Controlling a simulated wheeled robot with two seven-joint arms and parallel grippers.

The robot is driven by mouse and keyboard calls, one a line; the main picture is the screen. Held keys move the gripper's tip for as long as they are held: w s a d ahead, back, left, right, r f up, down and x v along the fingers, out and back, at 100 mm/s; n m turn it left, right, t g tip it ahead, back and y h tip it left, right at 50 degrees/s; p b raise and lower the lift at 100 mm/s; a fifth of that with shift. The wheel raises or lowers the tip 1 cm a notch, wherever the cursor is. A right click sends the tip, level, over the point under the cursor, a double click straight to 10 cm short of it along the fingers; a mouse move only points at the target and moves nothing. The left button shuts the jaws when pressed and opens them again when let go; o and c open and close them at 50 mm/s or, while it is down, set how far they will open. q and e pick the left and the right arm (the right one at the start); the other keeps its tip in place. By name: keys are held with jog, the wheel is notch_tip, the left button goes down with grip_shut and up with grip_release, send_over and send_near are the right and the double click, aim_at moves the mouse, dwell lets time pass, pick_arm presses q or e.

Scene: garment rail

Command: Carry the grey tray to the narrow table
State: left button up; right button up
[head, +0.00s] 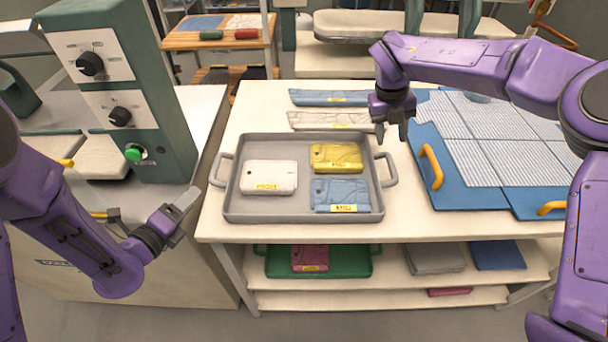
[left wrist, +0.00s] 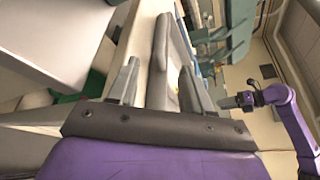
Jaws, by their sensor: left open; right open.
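The grey tray (head: 304,172) lies flat on the white-topped table, with a loop handle at its left end (head: 219,169) and one at its right end (head: 388,169). It holds folded white (head: 268,175), yellow (head: 336,156) and blue (head: 340,192) garments. My left gripper (head: 187,203) is open, left of the left handle and apart from it. In the left wrist view a grey edge, seemingly the tray's, lies beyond the open fingers (left wrist: 160,85). My right gripper (head: 392,130) is open above the right handle, not holding it. A small wooden-topped table (head: 222,38), possibly the narrow one, stands at the back left.
A blue board with yellow handles (head: 480,150) lies right of the tray. Folded cloths (head: 328,120) lie behind it. A green tray (head: 275,262) sits on the shelf below. A green control machine (head: 125,90) stands at left, with a floor gap beside the table.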

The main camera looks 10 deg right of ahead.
aim_at(212, 175)
pick_arm(q)
jog(key=x, duration=1)
jog(key=shift+w+d, duration=0.1)
jog(key=shift+w, duration=0.2)
pick_arm(e)
jog(key=x, duration=1)
jog(key=shift+f, duration=0.25)
pick_arm(q)
grip_shut()
pick_arm(e)
grip_shut()
jog(key=shift+r, duration=0.1)
